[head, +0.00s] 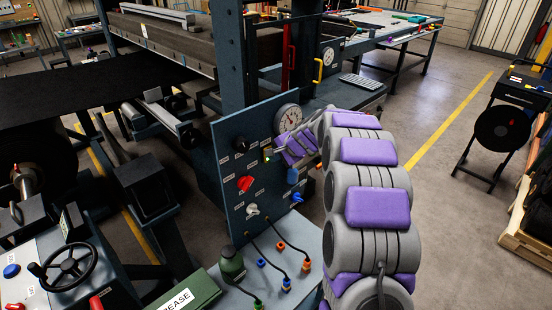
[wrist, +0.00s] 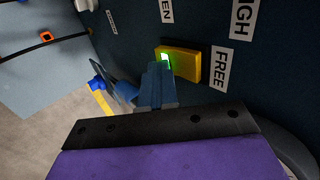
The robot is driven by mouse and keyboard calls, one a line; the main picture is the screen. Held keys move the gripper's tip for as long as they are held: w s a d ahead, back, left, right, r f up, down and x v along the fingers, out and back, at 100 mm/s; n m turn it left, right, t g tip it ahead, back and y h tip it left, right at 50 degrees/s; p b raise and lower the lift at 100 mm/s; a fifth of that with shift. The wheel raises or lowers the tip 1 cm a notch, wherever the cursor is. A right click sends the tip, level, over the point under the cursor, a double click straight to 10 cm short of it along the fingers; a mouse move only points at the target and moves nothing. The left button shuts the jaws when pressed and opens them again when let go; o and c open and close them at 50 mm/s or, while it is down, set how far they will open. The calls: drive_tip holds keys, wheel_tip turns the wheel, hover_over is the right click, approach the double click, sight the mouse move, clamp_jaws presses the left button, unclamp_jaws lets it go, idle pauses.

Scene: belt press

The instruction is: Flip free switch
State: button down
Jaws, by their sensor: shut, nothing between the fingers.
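The free switch (wrist: 185,65) is a small yellow block with a bright green lit patch at its left end in the wrist view. A white "FREE" label (wrist: 219,68) sits beside it on the dark blue panel. My gripper (wrist: 160,68) is shut and empty, its narrow blue-grey fingers pointing at the lit end of the switch. The tips overlap the switch's lower left edge; I cannot tell if they touch it. In the head view, the switch (head: 267,155) shows as a small yellow-green spot, with my gripper (head: 275,151) right beside it.
The upright panel (head: 229,160) also carries a black knob (head: 240,144), a red knob (head: 245,183), a white knob (head: 252,210), a round gauge (head: 288,118) and blue controls at its right edge.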

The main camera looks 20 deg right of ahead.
drive_tip(key=shift+w+f+t+b, duration=0.15)
drive_tip(key=shift+t+b, duration=0.25)
drive_tip(key=shift+b, duration=0.3)
drive_tip(key=shift+r+p, duration=0.7)
drive_tip(key=shift+r, duration=0.25)
drive_tip(key=shift+f, duration=0.1)
